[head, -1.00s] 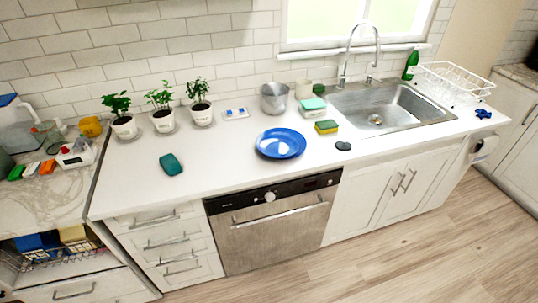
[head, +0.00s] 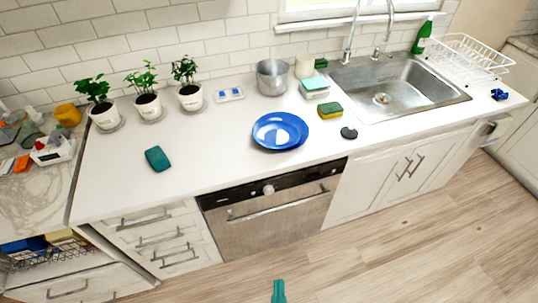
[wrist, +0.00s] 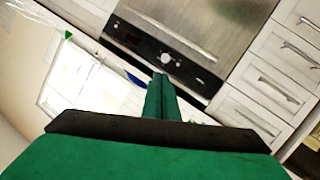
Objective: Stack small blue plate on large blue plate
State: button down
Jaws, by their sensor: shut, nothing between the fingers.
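A blue plate (head: 280,129) lies on the white counter above the dishwasher. A second blue rim seems to show under its front right edge, but I cannot clearly tell one plate from two stacked. A blue sliver (wrist: 135,79) shows beside the fingers in the wrist view, probably plate edge. My green gripper (head: 279,291) shows at the bottom of the head view, in front of the counter and well apart from the plate. In the wrist view its fingers (wrist: 160,82) are together and empty, with the dishwasher front behind them.
Near the plate are a sponge (head: 330,110), a dark round item (head: 349,133) and a metal pot (head: 272,78). The sink (head: 400,88) is at right. Potted plants (head: 147,105) and a teal item (head: 158,159) are at left.

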jog(key=w+a+r+n+y, duration=0.1)
jog(key=w+n, duration=0.4)
jog(key=w, duration=0.6)
jog(key=w+a+r+n+t+y, duration=0.1)
jog(key=w+r+n+y, duration=0.2)
jog(key=w+r+n, duration=0.3)
jog(key=w+a+r+n+y, duration=0.1)
jog(key=w+r+n, duration=0.3)
jog(key=w, duration=1.2)
jog(key=shift+w+a+r+n+t+y, duration=0.1)
jog(key=shift+w+a+n+t+y, duration=0.15)
jog(key=shift+n, duration=0.2)
jog(key=shift+w+a+r+n+t+y, duration=0.1)
jog(key=shift+a+n+t+y, duration=0.05)
jog(key=shift+a+n, duration=0.25)
jog(key=shift+w+d, duration=0.3)
jog(key=shift+w, duration=0.25)
jog(key=shift+w+d, duration=0.25)
jog(key=shift+w, duration=0.3)
jog(key=shift+w+d, duration=0.4)
jog(key=shift+w, duration=0.4)
